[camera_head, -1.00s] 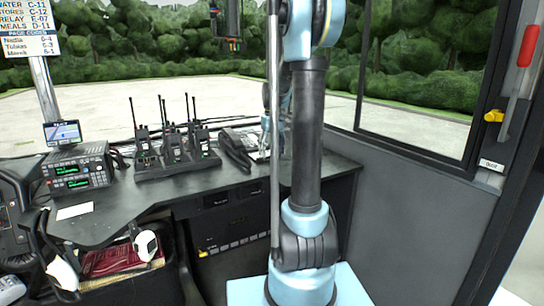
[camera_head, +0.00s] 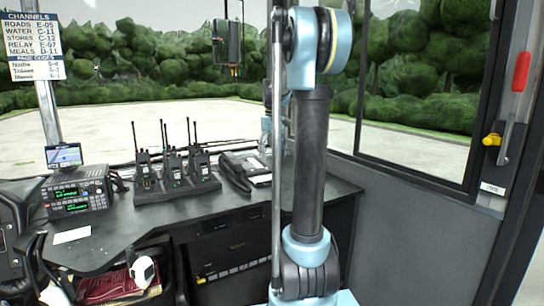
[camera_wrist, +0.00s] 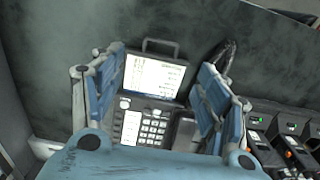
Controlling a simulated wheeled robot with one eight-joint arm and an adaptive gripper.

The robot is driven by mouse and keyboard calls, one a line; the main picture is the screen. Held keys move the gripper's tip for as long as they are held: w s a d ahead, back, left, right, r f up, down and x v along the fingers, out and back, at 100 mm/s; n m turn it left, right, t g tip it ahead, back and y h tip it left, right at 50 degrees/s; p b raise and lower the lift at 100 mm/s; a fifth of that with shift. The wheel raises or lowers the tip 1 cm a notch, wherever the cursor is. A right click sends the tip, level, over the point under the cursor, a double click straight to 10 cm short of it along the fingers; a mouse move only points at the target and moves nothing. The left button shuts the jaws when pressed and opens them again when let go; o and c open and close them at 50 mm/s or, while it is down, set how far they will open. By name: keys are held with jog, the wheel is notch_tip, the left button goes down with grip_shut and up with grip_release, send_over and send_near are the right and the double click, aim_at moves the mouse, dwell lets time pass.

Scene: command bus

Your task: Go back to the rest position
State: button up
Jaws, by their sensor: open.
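My gripper (camera_wrist: 161,64) is open in the wrist view, with its two blue-padded fingers spread and nothing between the pads. Beyond them lies a desk phone (camera_wrist: 143,127) with a lit screen, a keypad and a dark handset at its right. The fingers hide parts of its sides. In the head view my arm stands upright at the middle right. My gripper is mostly hidden behind it, near the desk phone (camera_head: 238,171). I cannot tell the exact gap between the fingers and the phone.
A charging rack (camera_head: 178,188) with several radios stands left of the phone, on the dark desk (camera_head: 130,225). A radio unit (camera_head: 78,194) with a small monitor is farther left. A window frame (camera_head: 362,90) and grey wall panel (camera_head: 420,215) are at the right.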

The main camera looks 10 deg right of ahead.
jog(key=s+a+f+m+t, duration=0.1)
jog(key=s+f, duration=0.2)
jog(key=s, duration=0.7)
jog(key=s+a+f+m, duration=0.1)
jog(key=s+f, duration=0.2)
jog(key=s, duration=0.7)
jog(key=s+f+m+t, duration=0.1)
jog(key=s+f, duration=1.2)
jog(key=s, duration=0.2)
jog(key=shift+a+f, duration=0.35)
jog(key=shift+a, duration=0.1)
jog(key=shift+w+f, duration=0.2)
jog(key=shift+w, duration=0.2)
